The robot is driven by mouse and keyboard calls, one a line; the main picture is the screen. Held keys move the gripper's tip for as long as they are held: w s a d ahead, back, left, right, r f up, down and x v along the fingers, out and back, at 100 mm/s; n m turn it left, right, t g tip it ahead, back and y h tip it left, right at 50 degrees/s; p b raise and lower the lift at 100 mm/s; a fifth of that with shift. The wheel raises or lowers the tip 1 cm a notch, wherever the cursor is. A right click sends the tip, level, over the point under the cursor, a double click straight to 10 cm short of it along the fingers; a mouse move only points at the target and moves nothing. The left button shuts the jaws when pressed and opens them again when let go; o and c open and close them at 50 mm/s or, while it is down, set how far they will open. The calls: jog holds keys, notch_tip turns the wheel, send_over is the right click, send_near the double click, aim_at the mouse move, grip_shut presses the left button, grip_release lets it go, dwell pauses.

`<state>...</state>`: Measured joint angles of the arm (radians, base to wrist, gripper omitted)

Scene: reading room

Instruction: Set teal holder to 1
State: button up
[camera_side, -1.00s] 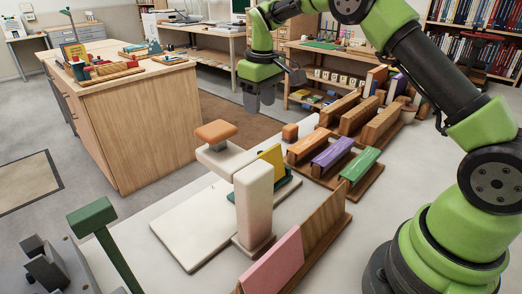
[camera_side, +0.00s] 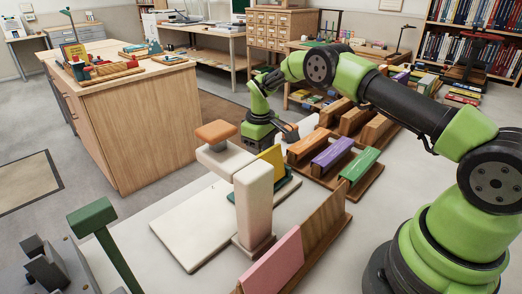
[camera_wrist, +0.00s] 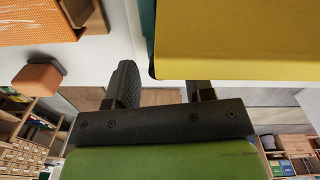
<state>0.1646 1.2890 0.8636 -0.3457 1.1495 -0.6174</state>
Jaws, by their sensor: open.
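The teal holder (camera_side: 291,188) is a low teal base on the white work surface, behind the white post in the side view. A yellow panel (camera_side: 272,156) stands tilted in it, and the post hides part of both. In the wrist view the yellow panel (camera_wrist: 235,40) fills the upper right, with a teal strip (camera_wrist: 147,22) along its left edge. My gripper (camera_wrist: 160,82) is open, with nothing seen between its fingers. The right finger's tip meets the panel's lower edge in the picture; I cannot tell whether they touch. In the side view my gripper (camera_side: 262,146) is low, just behind the panel.
A white post stand (camera_side: 254,205) with an orange-topped arm (camera_side: 216,131) stands in front of the holder. Wooden racks with orange, purple (camera_side: 333,152) and green (camera_side: 360,164) blocks are to the right. A pink block (camera_side: 274,262) leans at the front. The white base plate (camera_side: 190,232) is bare.

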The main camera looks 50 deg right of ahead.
grip_shut()
jog(key=a, duration=0.7)
jog(key=shift+a, duration=0.25)
grip_release()
notch_tip(320, 180, up, 10)
jog(key=shift+a, duration=0.15)
dwell(0.3)
